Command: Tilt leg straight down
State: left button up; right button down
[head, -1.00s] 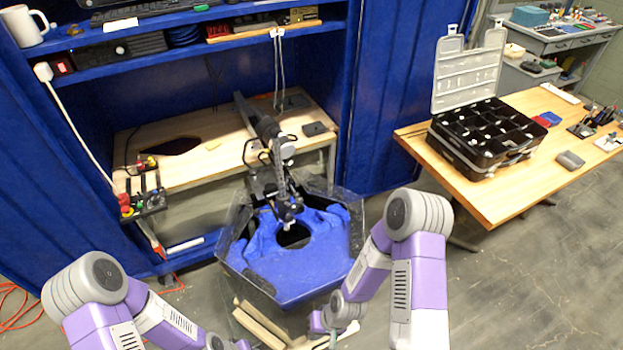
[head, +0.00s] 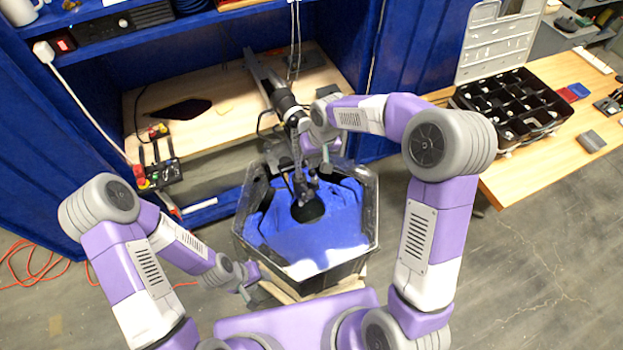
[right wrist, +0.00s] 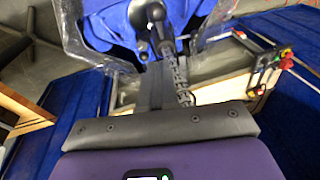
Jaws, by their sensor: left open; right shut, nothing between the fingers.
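The leg (head: 297,150) is a dark jointed arm that hangs over the tank from the bench side, its lower end near a dark round opening in the blue interior. It looks close to upright, leaning slightly. The tank (head: 371,235) is clear-walled and six-sided. My right gripper (head: 327,160) is shut and empty, beside the upper leg on its right; I cannot tell if it touches. In the right wrist view the leg (right wrist: 168,42) stands just beyond the gripper. My left gripper (head: 246,297) is open and empty, low at the tank's front left.
A wooden bench (head: 215,120) stands behind the tank, with a control box (head: 160,175) at its left front corner. A table (head: 540,175) with a black compartment case (head: 510,105) is at the right.

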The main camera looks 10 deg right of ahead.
pick_arm(q)
jog(key=shift+w+r+p, duration=0.1)
jog(key=shift+r+p, duration=0.2)
jog(key=shift+p, duration=0.05)
pick_arm(e)
jog(key=shift+s+a+f, duration=0.15)
jog(key=shift+s+f, duration=0.1)
jog(key=shift+f, duration=1.25)
jog(key=shift+s+a+f, duration=0.2)
jog(key=shift+s+f, duration=0.1)
jog(key=shift+f, duration=1.2)
jog(key=shift+s+a+f, duration=0.15)
jog(key=shift+s+f, duration=0.1)
jog(key=shift+f, duration=1.25)
